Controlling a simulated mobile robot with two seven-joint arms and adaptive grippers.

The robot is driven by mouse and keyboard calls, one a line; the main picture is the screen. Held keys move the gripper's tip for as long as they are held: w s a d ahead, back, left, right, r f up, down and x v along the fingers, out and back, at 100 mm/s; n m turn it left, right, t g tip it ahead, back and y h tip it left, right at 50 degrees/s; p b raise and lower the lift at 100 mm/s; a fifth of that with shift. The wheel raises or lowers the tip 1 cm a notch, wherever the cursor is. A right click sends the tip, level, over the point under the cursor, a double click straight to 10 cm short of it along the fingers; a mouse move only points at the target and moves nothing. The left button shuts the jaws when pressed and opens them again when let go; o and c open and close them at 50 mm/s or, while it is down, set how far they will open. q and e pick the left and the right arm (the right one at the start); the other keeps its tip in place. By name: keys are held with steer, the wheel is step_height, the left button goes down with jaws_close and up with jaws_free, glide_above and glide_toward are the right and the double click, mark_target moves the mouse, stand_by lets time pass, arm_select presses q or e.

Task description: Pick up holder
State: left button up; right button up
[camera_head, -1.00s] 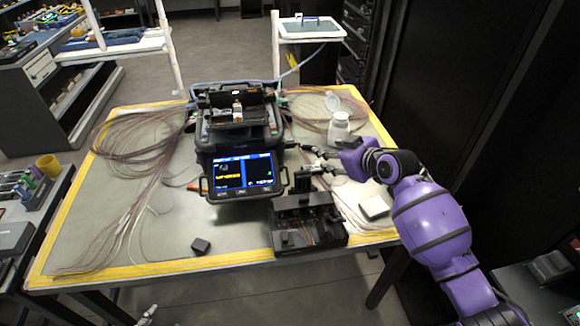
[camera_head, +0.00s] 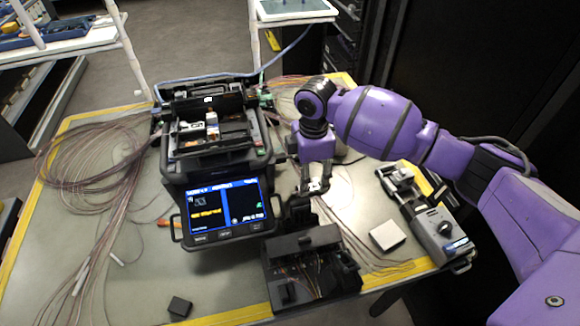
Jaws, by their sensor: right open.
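My right gripper (camera_head: 316,188) is open and points down, just right of the fusion splicer (camera_head: 216,166) and behind the open black case (camera_head: 313,268). A small dark part (camera_head: 299,210) at the back of the case lies close to its fingertips; I cannot tell whether they touch it. I cannot tell for sure which part is the holder. A small light grey piece (camera_head: 190,131) sits in the splicer's open top. The splicer's screen is lit. My left gripper is not in view.
A grey device with a silver clamp (camera_head: 440,236) stands at the right table edge, under my right arm. A white block (camera_head: 387,235) lies left of it. A small black block (camera_head: 180,307) lies at the front. Coiled fibres (camera_head: 95,165) cover the left side.

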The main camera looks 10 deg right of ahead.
mark_target(310, 187)
steer(key=f, duration=0.5)
steer(key=shift+w+d, duration=0.2)
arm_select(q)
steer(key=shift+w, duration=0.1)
arm_select(e)
steer(key=shift+r, duration=0.1)
jaws_close()
steer(key=shift+r, duration=0.5)
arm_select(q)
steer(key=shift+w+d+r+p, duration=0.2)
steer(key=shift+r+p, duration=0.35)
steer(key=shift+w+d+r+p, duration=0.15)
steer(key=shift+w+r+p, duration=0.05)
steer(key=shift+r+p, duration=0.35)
arm_select(e)
steer(key=s+a+r, duration=0.3)
steer(key=s+r, duration=0.9)
steer(key=s, duration=0.1)
steer(key=shift+s+a, duration=0.15)
steer(key=shift+s, duration=0.2)
